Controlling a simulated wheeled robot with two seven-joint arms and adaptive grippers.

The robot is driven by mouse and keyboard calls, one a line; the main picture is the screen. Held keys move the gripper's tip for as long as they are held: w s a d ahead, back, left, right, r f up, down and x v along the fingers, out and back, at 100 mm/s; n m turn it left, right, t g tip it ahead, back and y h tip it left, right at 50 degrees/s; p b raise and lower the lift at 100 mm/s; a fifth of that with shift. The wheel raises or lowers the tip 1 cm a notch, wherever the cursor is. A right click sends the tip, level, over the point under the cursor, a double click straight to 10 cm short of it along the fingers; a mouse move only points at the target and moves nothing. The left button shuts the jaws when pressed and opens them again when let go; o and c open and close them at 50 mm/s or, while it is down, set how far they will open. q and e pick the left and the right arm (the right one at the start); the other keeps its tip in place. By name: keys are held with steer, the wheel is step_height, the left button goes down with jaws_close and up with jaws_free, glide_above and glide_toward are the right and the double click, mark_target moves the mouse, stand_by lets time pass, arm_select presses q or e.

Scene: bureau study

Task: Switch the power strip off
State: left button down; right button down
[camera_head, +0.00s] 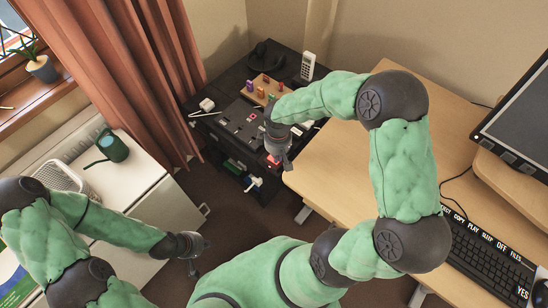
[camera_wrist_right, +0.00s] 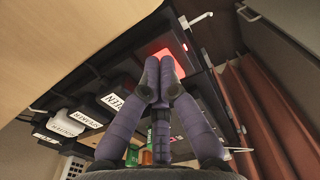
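The power strip (camera_wrist_right: 128,84) runs diagonally across the right wrist view, dark, with several labelled plugs in it. Its lit red switch (camera_wrist_right: 161,50) is at the upper right end, just beyond my right fingertips (camera_wrist_right: 160,68). The fingers are together, with nothing visible between them, and partly cover the switch. I cannot tell whether they touch it. In the head view the red light (camera_head: 272,160) shows beside my right gripper (camera_head: 281,160), at the front of the dark cabinet. My left gripper (camera_head: 196,265) hangs low over the floor, away from the strip; its finger state is unclear.
The dark cabinet (camera_head: 222,115) carries a phone (camera_head: 307,66), headphones and a wooden tray of coloured pieces. The wooden desk (camera_head: 340,150) with a keyboard (camera_head: 485,258) is close on the right. A white cabinet (camera_head: 130,190) with a green watering can (camera_head: 112,146) stands left.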

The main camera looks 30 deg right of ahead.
steer(key=shift+f, duration=0.2)
steer(key=shift+r+p, duration=2.75)
steer(key=shift+r, duration=0.85)
steer(key=shift+f, duration=0.1)
steer(key=s+a+f+m+y, duration=0.2)
steer(key=s+a+f+m, duration=0.1)
steer(key=s+a+f, duration=0.2)
steer(key=s+a+f+m+y, duration=0.2)
steer(key=s+a+f+m, duration=0.2)
steer(key=a+f, duration=0.5)
step_height(320, 180, down, 3)
steer(key=shift+s+a+f, duration=0.2)
steer(key=shift+s+a, duration=0.05)
steer(key=shift+s, duration=0.9)
